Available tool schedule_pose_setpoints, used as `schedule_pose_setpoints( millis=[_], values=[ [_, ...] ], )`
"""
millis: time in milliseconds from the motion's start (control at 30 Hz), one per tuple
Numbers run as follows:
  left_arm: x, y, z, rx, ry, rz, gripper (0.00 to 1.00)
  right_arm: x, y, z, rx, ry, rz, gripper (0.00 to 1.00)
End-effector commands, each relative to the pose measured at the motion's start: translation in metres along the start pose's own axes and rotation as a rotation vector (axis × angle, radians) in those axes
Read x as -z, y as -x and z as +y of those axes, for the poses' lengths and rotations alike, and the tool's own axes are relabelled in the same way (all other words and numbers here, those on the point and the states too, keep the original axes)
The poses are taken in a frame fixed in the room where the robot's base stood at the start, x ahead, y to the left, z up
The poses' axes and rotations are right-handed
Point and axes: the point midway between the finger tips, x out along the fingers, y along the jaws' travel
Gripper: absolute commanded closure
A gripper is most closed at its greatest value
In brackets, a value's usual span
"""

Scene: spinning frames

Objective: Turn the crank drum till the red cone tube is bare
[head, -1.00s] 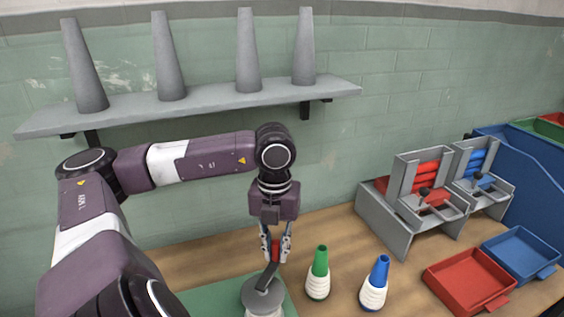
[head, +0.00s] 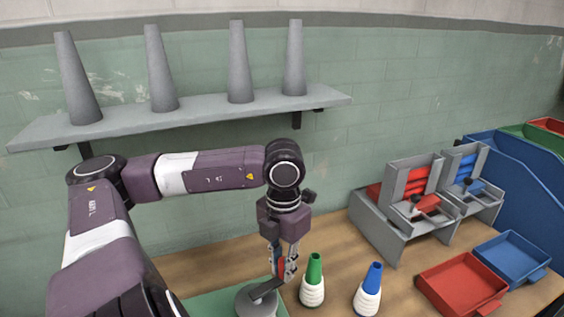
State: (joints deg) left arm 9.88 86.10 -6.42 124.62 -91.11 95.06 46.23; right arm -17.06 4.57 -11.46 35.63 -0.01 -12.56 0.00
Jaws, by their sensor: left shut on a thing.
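The crank drum (head: 243,301) is a grey round top at the bottom edge of the view, on a green mat (head: 207,304). Its dark crank arm (head: 265,289) points to the upper right. My left gripper (head: 284,272) points down and is shut on the red crank handle (head: 281,265) at the arm's end; the fingers hide most of it. The drum's lower part is cut off by the picture's edge. I cannot make out a red cone tube. My right gripper is not in view.
A green cone tube (head: 314,270) and a blue cone tube (head: 374,277), both wound with white, stand right of the drum. Red (head: 461,284) and blue (head: 511,257) trays lie at right, before grey racks (head: 392,225). Grey cones (head: 238,65) stand on a wall shelf (head: 134,118).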

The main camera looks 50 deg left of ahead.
Motion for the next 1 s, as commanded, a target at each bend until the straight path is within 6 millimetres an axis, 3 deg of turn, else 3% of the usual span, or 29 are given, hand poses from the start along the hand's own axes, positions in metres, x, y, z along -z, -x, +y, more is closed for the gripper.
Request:
schedule_pose_setpoints(
  millis=[367,400,533,833,1000],
  values=[
    [-0.001,0.001,0.0,-0.001,-0.003,-0.003,1.0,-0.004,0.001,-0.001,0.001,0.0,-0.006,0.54],
    [-0.001,0.001,0.0,-0.001,-0.002,-0.003,0.8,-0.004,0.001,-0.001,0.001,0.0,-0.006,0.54],
    [-0.001,0.0,0.0,-0.001,-0.002,-0.003,0.67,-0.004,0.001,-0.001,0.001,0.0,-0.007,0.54],
    [-0.001,0.001,0.0,-0.001,-0.002,-0.002,0.67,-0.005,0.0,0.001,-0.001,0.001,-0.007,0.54],
    [-0.002,0.014,-0.001,0.001,-0.001,-0.006,0.67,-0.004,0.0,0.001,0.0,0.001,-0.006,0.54]
  ],
)
